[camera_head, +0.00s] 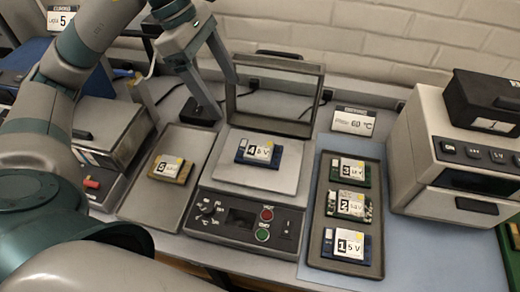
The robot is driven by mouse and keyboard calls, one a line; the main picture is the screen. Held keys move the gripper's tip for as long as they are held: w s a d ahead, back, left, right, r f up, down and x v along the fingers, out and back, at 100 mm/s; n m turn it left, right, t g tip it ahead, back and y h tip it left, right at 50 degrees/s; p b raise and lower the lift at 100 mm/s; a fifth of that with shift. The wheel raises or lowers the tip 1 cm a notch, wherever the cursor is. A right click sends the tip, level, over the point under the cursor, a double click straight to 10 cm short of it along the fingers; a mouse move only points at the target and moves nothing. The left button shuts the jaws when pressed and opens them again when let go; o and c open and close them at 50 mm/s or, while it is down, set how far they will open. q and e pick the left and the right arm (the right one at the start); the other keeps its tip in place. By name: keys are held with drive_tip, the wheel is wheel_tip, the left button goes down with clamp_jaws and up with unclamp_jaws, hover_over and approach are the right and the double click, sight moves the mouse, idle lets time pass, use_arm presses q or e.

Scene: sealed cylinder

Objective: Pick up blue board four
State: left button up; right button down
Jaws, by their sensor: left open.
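Blue board four (243,156) lies flat on the light plate (285,181) of the central machine, with its white "4" label and a yellow mark facing up. My left gripper (218,98) is open and empty. It hangs above and behind the board, to its upper left in the head view, with its fingers pointing down and apart from the board. My right gripper is not in view.
The machine's open frame (314,101) stands up behind the plate. A left tray (150,210) holds yellow board five (166,174). A right tray (318,215) holds boards three, two and one. A boxy device (415,155) stands at right. Blue mat (440,250) is bare at front right.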

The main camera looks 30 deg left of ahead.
use_arm(q)
drive_tip(key=p, duration=0.4)
approach(257, 148)
drive_tip(key=x, duration=0.2)
drive_tip(key=shift+w+f, duration=0.1)
drive_tip(key=shift+f, duration=0.2)
drive_tip(key=shift+w+d+f, duration=0.1)
drive_tip(key=shift+d+f, duration=0.1)
drive_tip(key=shift+f, duration=0.3)
drive_tip(key=shift+d+f+p, duration=0.15)
drive_tip(key=shift+f+p, duration=0.05)
drive_tip(key=shift+p, duration=0.2)
drive_tip(key=shift+d+f+p, duration=0.35)
drive_tip(key=shift+f+p, duration=0.25)
drive_tip(key=shift+p, duration=0.1)
drive_tip(key=shift+p+x, duration=0.55)
drive_tip(key=shift+x, duration=0.4)
drive_tip(key=shift+d+f, duration=0.25)
drive_tip(key=shift+f, duration=0.45)
